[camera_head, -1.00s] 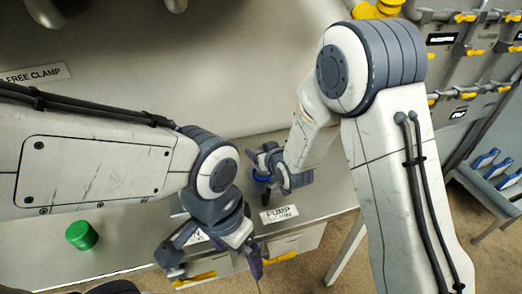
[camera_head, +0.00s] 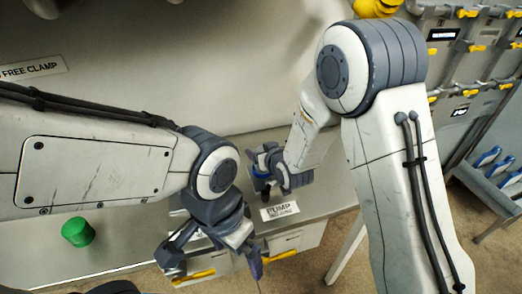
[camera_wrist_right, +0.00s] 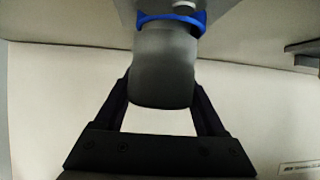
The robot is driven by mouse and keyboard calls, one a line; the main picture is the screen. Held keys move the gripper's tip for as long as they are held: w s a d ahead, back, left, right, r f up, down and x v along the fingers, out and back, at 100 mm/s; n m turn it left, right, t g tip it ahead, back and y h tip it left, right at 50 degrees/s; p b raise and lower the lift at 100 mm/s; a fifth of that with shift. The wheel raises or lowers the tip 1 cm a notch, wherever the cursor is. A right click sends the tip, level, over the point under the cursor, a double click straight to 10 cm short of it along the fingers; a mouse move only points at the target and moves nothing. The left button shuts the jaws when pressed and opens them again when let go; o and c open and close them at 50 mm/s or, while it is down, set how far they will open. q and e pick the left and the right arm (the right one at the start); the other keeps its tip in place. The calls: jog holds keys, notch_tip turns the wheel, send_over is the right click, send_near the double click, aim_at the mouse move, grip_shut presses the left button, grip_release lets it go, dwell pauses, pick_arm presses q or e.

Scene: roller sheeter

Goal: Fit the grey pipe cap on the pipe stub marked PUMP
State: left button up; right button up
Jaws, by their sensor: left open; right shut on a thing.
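My right gripper (camera_head: 267,170) is shut on the grey pipe cap, low over the bench just behind the PUMP label (camera_head: 280,211). In the right wrist view the grey cap (camera_wrist_right: 163,68) is a smooth cylinder between the two dark fingers. A blue ring (camera_wrist_right: 172,19) shows at the cap's far end, with a light grey part beyond it. The PUMP stub is not clearly visible, and I cannot tell how the cap sits against it. My left gripper (camera_head: 213,266) is open and empty in front of the bench's front edge.
A green cap (camera_head: 78,232) stands on the bench (camera_head: 130,240) at the left. Drawers with yellow handles (camera_head: 193,277) lie below the bench's front edge, near my left gripper. A rack (camera_head: 470,60) and blue-handled tools (camera_head: 487,157) are at the right.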

pick_arm(q)
jog(key=shift+f+b, duration=0.35)
jog(key=shift+f, duration=0.1)
pick_arm(e)
jog(key=shift+f, duration=0.5)
jog(key=o, duration=1.3)
jog(key=shift+o, duration=0.2)
jog(key=shift+r, duration=0.1)
